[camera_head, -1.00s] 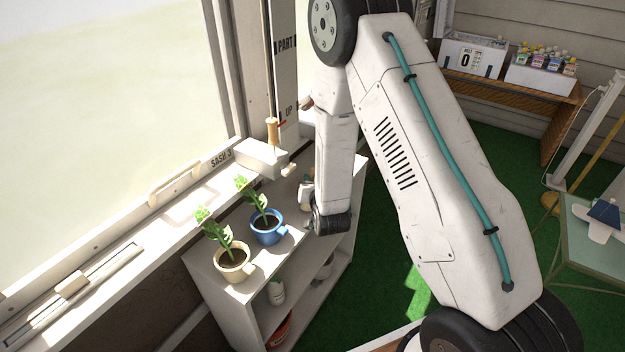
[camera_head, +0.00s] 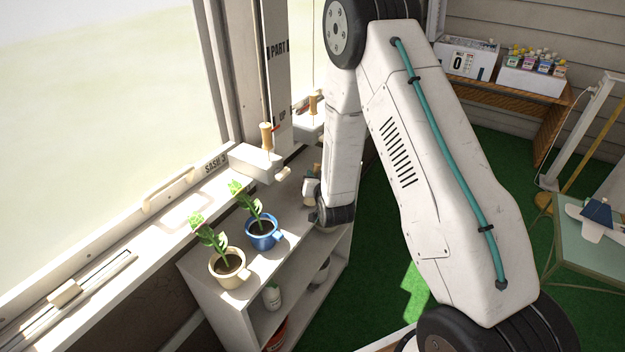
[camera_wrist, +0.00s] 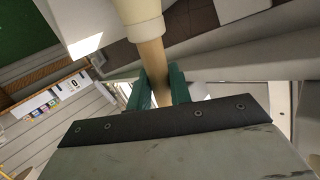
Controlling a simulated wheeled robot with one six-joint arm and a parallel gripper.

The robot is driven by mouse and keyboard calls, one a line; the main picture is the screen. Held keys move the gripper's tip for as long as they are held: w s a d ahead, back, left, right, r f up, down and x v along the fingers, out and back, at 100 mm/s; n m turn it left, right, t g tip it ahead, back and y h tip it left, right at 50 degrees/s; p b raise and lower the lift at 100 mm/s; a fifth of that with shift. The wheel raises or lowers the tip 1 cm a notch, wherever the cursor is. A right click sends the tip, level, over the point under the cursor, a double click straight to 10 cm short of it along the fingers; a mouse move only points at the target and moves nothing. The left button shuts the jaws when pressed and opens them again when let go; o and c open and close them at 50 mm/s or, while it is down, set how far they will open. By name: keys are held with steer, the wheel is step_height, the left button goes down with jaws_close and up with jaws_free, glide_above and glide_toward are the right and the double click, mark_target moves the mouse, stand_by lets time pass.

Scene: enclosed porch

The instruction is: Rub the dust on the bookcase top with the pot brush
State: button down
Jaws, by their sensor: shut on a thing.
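The bookcase (camera_head: 266,265) is pale and stands below the window sill. Its top holds two potted plants. In the wrist view my gripper (camera_wrist: 158,88) has its green fingers shut on the tan handle of the pot brush (camera_wrist: 152,56). A cream collar shows above the handle, and the bristles are out of frame. In the head view my gripper (camera_head: 313,192) is at the far end of the bookcase top, partly hidden by my arm. The brush is hard to make out there, and I cannot tell whether it touches the top. I cannot make out the dust.
A cream pot (camera_head: 228,268) and a blue pot (camera_head: 263,233) with leafy plants stand on the near part of the top. A white block with a tan knob (camera_head: 257,160) juts from the sill. A green table (camera_head: 585,252) is at the right. Green floor lies between.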

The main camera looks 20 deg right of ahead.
steer(key=shift+w+d+f, duration=0.1)
steer(key=shift+w+d, duration=0.65)
steer(key=shift+d, duration=0.25)
steer(key=shift+w+d+r, duration=0.1)
steer(key=shift+w+d, duration=0.6)
steer(key=shift+d, duration=0.35)
steer(key=shift+w+d+f, duration=0.1)
steer(key=shift+w+d, duration=0.65)
steer(key=shift+d, duration=0.25)
steer(key=shift+s, duration=0.1)
